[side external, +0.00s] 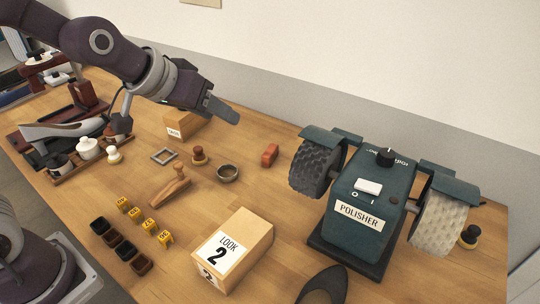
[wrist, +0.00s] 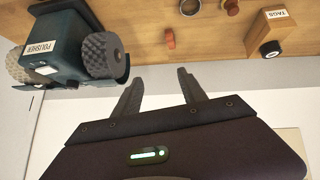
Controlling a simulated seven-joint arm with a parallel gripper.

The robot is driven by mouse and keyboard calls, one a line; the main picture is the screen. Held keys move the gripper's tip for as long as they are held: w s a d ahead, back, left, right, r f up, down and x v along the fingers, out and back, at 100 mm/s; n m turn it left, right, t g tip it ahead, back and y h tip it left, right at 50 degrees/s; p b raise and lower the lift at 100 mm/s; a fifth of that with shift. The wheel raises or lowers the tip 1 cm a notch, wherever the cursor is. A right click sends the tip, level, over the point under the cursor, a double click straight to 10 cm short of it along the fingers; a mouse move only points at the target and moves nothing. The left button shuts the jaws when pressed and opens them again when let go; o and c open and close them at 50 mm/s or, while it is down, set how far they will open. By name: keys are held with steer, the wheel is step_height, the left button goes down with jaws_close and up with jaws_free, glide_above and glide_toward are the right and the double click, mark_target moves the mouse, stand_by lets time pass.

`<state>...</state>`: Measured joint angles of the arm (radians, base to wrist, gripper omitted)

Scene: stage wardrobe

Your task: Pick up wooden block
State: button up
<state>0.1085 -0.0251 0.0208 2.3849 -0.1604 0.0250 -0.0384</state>
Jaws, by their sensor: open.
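A light wooden block (side external: 257,238) labelled "LOOK 2" sits at the front middle of the table in the side view. A smaller wooden block (side external: 190,119) labelled "TAGS" sits farther back, partly behind my arm; it also shows at the upper right of the wrist view (wrist: 262,32). A small reddish-brown block (side external: 270,154) stands near the back edge and shows in the wrist view (wrist: 170,38). Which one the task means, I cannot tell. My gripper (side external: 224,112) is open and empty, raised above the back of the table. Its two fingers are spread in the wrist view (wrist: 160,88).
A green polisher (side external: 350,220) with two wheels fills the right side. A metal ring (side external: 228,173), a square frame (side external: 164,156), wooden-handled tools (side external: 171,190), and several yellow tags and dark cups lie left of centre. A wall (side external: 400,110) rises behind the table.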

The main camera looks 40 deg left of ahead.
mark_target(270, 150)
steer(key=w+f+t+y, duration=0.1)
steer(key=w+f, duration=0.3)
steer(key=f, duration=0.3)
steer(key=w+f+t+y, duration=0.1)
steer(key=w+f+t, duration=0.1)
steer(key=w+f, duration=0.3)
steer(key=w+f+n+t+y, duration=0.1)
steer(key=w+f, duration=0.4)
steer(key=f, duration=0.3)
steer(key=shift+w+a+f+t, duration=0.2)
steer(key=shift+a+f+t, duration=0.1)
steer(key=shift+a+f, duration=0.05)
steer(key=shift+w+a+f, duration=0.1)
steer(key=shift+w+f, duration=0.15)
steer(key=x, duration=0.6)
steer(key=shift+w+a, duration=0.1)
steer(key=shift+w, duration=0.2)
jaws_close()
